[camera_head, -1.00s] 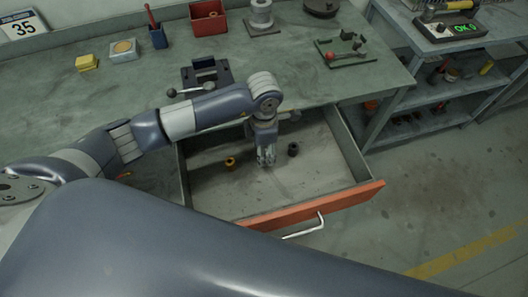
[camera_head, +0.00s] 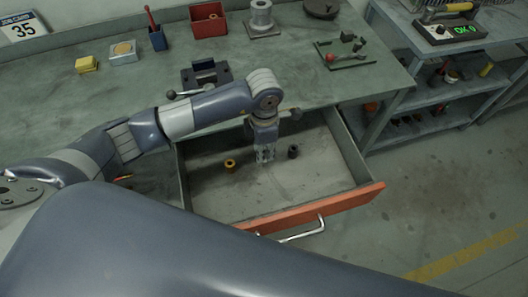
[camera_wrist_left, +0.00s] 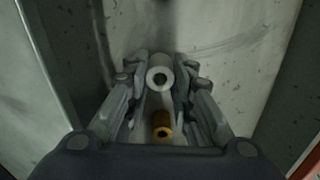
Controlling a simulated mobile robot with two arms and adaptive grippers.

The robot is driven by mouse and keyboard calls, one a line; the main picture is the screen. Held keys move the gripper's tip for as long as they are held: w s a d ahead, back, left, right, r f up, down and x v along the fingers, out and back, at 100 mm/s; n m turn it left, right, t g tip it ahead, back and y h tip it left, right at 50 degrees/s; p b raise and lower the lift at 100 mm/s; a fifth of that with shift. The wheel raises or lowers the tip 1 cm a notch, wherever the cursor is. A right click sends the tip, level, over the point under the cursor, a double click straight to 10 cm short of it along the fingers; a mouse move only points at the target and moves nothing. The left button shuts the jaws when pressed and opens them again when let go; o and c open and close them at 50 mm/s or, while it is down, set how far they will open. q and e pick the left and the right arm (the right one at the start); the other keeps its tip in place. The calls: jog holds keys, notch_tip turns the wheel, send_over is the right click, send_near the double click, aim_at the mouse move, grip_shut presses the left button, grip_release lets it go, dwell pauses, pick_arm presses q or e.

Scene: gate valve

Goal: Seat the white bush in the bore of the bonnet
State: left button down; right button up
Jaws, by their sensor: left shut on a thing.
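The white bush (camera_wrist_left: 159,77), a short pale ring with a dark hole, sits between the fingers of my left gripper (camera_wrist_left: 160,85) in the left wrist view. The gripper is shut on it. In the head view my left gripper (camera_head: 264,153) points down into the open drawer, and the bush there is too small to make out. A grey flanged cylinder (camera_head: 262,18) stands upright at the back of the bench; it may be the bonnet, but I cannot tell for sure. My right gripper is not in view.
The open drawer (camera_head: 325,203) also holds a brass bush (camera_head: 230,165) and a black bush (camera_head: 293,151), either side of the gripper. On the bench are a dark fixture (camera_head: 205,75), a red bin (camera_head: 208,20) and a green plate (camera_head: 345,54). The bench's middle right is clear.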

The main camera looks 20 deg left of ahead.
pick_arm(q)
notch_tip(320, 180, up, 8)
jog(key=shift+r+b, duration=0.1)
jog(key=shift+b, duration=0.6)
jog(key=s+a+r+m, duration=0.3)
jog(key=s+r+m, duration=0.1)
jog(key=m, duration=0.7)
jog(key=s+a+r+m, duration=0.2)
jog(key=s+r+m, duration=0.1)
jog(key=m, duration=0.9)
jog(key=shift+s+a+r+m, duration=0.3)
jog(key=shift+s+a+r, duration=0.1)
jog(key=shift+s, duration=0.15)
